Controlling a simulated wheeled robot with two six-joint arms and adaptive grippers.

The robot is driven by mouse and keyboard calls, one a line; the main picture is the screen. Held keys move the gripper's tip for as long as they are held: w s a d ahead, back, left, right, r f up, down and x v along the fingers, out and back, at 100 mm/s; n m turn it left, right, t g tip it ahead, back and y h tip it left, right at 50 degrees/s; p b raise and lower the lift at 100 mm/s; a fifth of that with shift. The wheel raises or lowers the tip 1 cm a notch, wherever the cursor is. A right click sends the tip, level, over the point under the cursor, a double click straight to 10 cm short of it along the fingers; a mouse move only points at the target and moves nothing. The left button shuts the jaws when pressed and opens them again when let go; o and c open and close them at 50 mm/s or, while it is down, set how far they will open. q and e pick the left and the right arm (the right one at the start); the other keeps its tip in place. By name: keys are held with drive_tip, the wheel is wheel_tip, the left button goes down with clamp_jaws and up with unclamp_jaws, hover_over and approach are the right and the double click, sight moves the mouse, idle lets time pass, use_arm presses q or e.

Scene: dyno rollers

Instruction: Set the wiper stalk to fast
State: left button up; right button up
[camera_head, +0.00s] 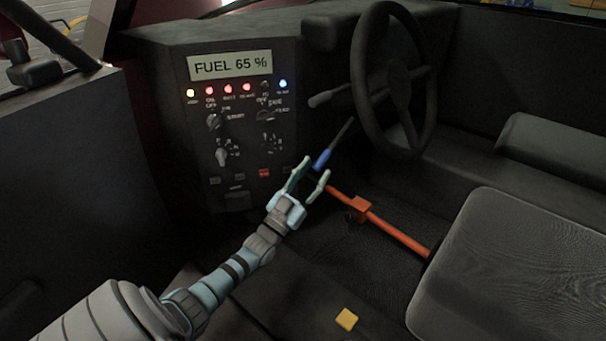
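A grey stalk (324,97) sticks out to the left from the column behind the black steering wheel (361,75). No markings on it are readable, so I cannot tell its setting. My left gripper (314,171) is open, below and a little left of the stalk and apart from it. A dark rod with a blue end (322,160) shows right by the fingertips. I cannot tell whether they touch it. My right gripper is not in view.
A dark panel with knobs, lit lamps and a display (229,65) reading "FUEL 65 %" stands left of the wheel. An orange bar (398,235) with a clamp crosses the footwell. A grey seat (520,260) is at right, and a yellow block (346,319) lies low in front.

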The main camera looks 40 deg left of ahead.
use_arm(q)
drive_tip(key=v, duration=0.8)
drive_tip(key=shift+s, duration=0.2)
